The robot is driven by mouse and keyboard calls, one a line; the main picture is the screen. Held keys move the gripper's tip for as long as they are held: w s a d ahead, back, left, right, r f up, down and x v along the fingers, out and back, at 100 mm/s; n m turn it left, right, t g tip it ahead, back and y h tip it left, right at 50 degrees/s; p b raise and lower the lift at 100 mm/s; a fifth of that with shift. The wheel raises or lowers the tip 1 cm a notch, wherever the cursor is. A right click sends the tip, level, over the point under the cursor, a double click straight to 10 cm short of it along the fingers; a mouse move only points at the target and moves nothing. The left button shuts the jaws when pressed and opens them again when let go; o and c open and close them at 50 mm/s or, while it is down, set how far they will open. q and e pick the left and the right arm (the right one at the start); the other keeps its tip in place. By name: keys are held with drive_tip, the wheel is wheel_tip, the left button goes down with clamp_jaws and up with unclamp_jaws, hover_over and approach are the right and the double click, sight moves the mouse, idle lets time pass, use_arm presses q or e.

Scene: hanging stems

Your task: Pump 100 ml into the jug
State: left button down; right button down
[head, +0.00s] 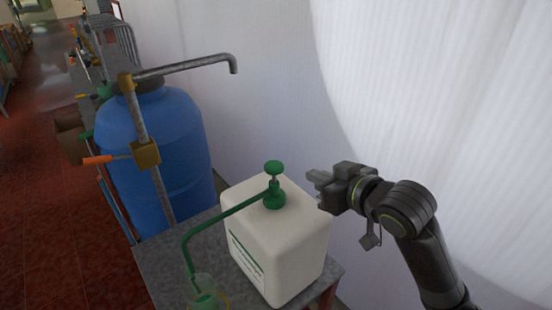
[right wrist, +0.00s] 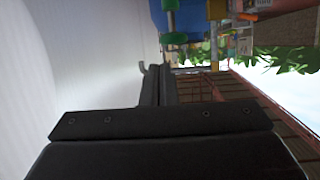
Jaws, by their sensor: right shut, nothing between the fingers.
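A white canister (head: 280,240) stands on a grey table and carries a green pump (head: 274,190) with a round knob on top. A green spout tube runs left and down from the pump to the jug (head: 207,297), a clear vessel at the bottom edge, only partly in view. My right gripper (head: 314,182) is shut and empty, to the right of the pump head and apart from it. In the right wrist view the shut fingers (right wrist: 155,85) show below the green pump knob (right wrist: 173,38). My left gripper is not in view.
A blue barrel (head: 160,150) with a metal pipe, a brass fitting (head: 146,153) and an orange handle (head: 97,160) stands behind left. The grey table top (head: 165,265) is bare left of the canister. A white curtain (head: 430,90) hangs behind my right arm.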

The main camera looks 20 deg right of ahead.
drive_tip(key=shift+n+t+y, duration=0.3)
drive_tip(key=shift+n+y, duration=0.2)
drive_tip(key=shift+y, duration=0.1)
drive_tip(key=r, duration=0.1)
drive_tip(key=a+r, duration=0.1)
drive_tip(key=r, duration=0.3)
drive_tip(key=shift+a, duration=0.25)
drive_tip(key=shift+w+f, duration=0.1)
drive_tip(key=b, duration=0.2)
hover_over(280, 170)
wheel_tip(280, 170, down, 2)
drive_tip(key=shift+f, duration=0.2)
wheel_tip(280, 170, down, 3)
drive_tip(key=shift+f, duration=0.15)
drive_tip(key=shift+d+f, duration=0.1)
drive_tip(key=shift+f, duration=0.25)
